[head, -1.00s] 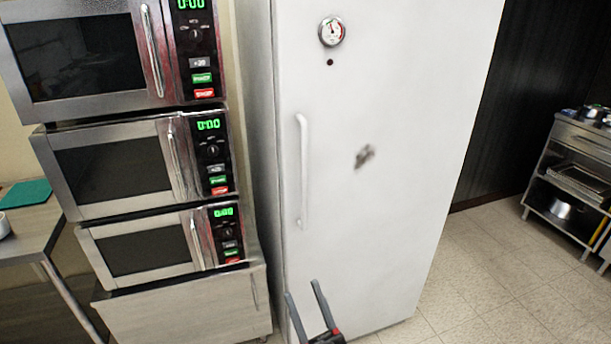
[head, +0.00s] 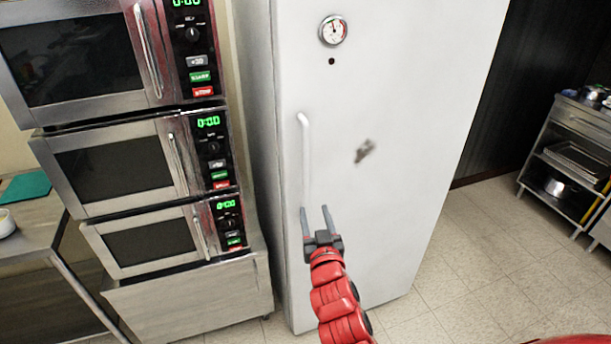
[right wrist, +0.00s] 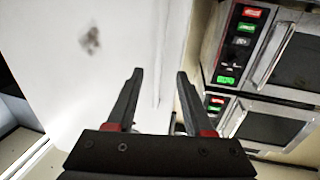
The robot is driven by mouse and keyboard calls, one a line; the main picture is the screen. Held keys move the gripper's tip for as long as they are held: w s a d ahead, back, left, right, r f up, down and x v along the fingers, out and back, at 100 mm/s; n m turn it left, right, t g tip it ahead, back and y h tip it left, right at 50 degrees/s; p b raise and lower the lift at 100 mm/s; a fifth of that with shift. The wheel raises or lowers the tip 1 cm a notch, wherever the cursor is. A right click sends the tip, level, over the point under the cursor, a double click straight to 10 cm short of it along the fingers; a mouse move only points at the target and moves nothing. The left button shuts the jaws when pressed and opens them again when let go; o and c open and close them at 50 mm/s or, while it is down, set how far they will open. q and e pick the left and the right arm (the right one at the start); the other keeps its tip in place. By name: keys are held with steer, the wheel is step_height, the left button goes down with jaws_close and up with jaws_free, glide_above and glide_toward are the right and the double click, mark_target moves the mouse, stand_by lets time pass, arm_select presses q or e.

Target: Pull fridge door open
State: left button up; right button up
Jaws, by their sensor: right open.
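The tall white fridge door (head: 400,110) is closed in the head view. Its white vertical handle (head: 305,150) runs along the left side of the door. My right gripper (head: 315,208) is open and empty, fingers pointing up, at the handle's lower end. The fingers partly cover that end, and I cannot tell whether they touch it. In the right wrist view, the open fingers (right wrist: 158,73) stand apart in front of the door (right wrist: 60,50). My left gripper is not in view.
A stack of ovens (head: 120,160) stands left of the fridge, close to its side. A steel counter (head: 30,235) is at the far left. A metal shelf unit with pans (head: 570,165) stands at the right. The tiled floor (head: 465,270) between is clear.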

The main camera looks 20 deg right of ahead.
mark_target(306, 179)
steer(key=w+p, duration=0.1)
steer(key=w, duration=0.3)
steer(key=w+d+p, duration=0.1)
steer(key=w+p, duration=0.1)
steer(key=w, duration=0.2)
steer(key=w+d+p, duration=0.1)
steer(key=w, duration=0.4)
steer(key=shift+r+p, duration=0.1)
steer(key=shift+p, duration=0.2)
steer(key=shift+w+d, duration=0.15)
steer(key=shift+w, duration=0.7)
steer(key=shift+c, duration=0.2)
jaws_close()
